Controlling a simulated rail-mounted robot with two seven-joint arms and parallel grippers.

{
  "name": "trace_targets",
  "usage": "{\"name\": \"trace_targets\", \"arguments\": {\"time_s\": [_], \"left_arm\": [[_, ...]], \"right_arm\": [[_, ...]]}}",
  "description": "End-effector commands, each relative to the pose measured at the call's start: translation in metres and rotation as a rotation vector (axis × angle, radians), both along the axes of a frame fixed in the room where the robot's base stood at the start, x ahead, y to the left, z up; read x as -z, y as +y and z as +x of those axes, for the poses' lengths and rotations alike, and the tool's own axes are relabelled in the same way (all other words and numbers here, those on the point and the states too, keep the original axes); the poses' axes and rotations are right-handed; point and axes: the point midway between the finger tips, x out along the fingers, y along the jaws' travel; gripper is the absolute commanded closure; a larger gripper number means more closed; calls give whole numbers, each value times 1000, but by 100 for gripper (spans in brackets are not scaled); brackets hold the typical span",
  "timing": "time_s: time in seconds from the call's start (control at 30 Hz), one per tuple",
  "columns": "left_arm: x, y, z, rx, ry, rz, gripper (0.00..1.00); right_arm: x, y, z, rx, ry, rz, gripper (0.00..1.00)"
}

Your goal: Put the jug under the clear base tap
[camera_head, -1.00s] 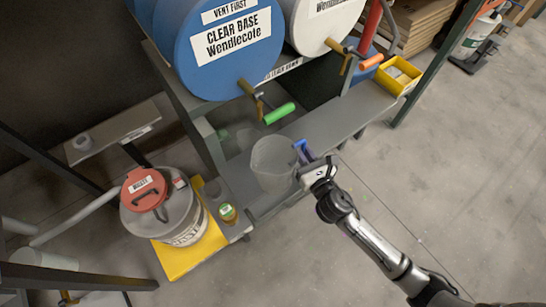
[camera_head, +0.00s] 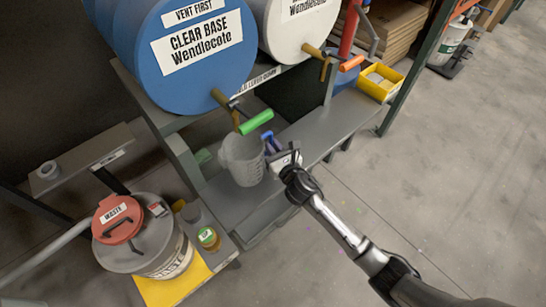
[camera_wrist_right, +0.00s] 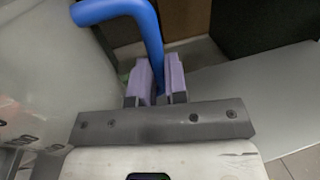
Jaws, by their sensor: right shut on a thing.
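The jug (camera_head: 242,162) is a translucent grey container with a blue handle. It stands roughly upright at the lower shelf, just below the brass clear base tap (camera_head: 228,104) with its green lever (camera_head: 256,122). The tap comes from the blue clear base drum (camera_head: 195,50). My right gripper (camera_head: 274,147) is shut on the jug's handle, on the jug's right side. In the right wrist view, the purple fingers (camera_wrist_right: 158,80) close around the blue handle (camera_wrist_right: 150,30), and the jug's wall (camera_wrist_right: 45,85) fills the left. Whether the jug's base touches the shelf is unclear. My left gripper is out of view.
A white drum (camera_head: 295,30) with an orange-levered tap is to the right. A yellow bin (camera_head: 380,82) sits at the shelf's (camera_head: 325,125) far end. A waste bucket (camera_head: 150,240) and a small labelled jar (camera_head: 208,238) stand at lower left.

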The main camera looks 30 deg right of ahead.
Motion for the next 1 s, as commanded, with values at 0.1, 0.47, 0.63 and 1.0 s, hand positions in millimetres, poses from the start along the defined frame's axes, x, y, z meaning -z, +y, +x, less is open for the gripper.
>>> {"name": "trace_targets", "arguments": {"time_s": [0.1,0.47,0.63,1.0], "left_arm": [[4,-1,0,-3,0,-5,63],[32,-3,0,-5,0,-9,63],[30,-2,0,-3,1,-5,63],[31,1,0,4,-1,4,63]], "right_arm": [[6,0,1,0,0,2,100],[42,0,0,1,-1,2,100],[40,0,0,0,-1,1,100],[44,0,0,0,0,0,73]]}}
